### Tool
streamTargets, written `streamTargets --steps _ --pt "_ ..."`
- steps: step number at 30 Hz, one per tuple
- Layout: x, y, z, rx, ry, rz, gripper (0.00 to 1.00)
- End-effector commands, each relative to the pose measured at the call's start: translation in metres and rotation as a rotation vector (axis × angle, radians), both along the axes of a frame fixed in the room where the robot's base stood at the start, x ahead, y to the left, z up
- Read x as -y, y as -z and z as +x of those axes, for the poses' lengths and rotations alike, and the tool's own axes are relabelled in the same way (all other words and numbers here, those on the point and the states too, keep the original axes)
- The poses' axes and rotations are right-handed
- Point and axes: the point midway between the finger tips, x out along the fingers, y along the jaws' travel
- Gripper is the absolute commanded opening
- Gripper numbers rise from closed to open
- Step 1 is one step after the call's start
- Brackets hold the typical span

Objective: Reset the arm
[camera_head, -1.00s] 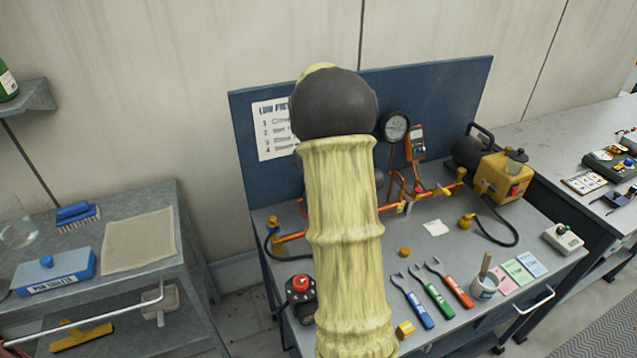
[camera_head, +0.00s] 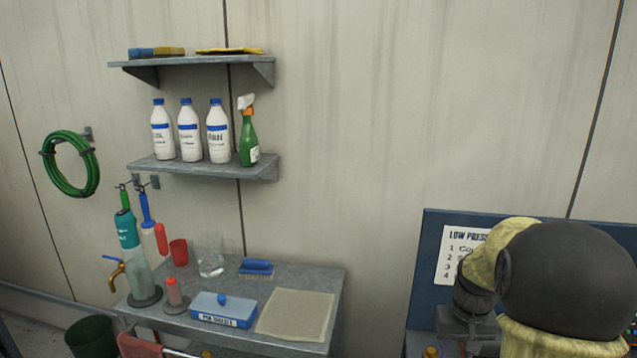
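My arm, with a pale yellow sleeve and a large dark round joint, fills the lower right of the head view. Behind that joint, a dark wrist part and a grey block, which looks like the body of my gripper (camera_head: 467,328), show in front of the blue back panel (camera_head: 427,262). I cannot make out the fingers, so I cannot tell whether they are open or shut. I see nothing held.
A grey side table (camera_head: 335,290) at lower left carries a blue-and-white box (camera_head: 224,310), a cloth (camera_head: 296,314), a brush (camera_head: 257,269) and a glass jar (camera_head: 209,255). Wall shelves (camera_head: 205,168) above hold several bottles. A green hose (camera_head: 92,170) hangs at left. The wall between is bare.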

Motion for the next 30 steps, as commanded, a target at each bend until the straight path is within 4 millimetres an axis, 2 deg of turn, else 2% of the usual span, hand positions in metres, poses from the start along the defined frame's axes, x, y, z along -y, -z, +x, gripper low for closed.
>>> streamTargets --steps 1,6,12,15,18,30 --pt "-0.021 -0.001 -0.012 0.014 -0.018 -0.001 0.38" --pt "-0.076 0.005 -0.051 0.067 -0.060 -0.006 0.38" --pt "-0.124 0.014 -0.105 0.125 -0.110 -0.003 0.38" --pt "-0.135 0.017 -0.122 0.144 -0.123 -0.001 0.38" --pt "-0.139 0.019 -0.128 0.149 -0.127 0.001 0.38" --pt "-0.138 0.019 -0.128 0.149 -0.125 0.001 0.38"
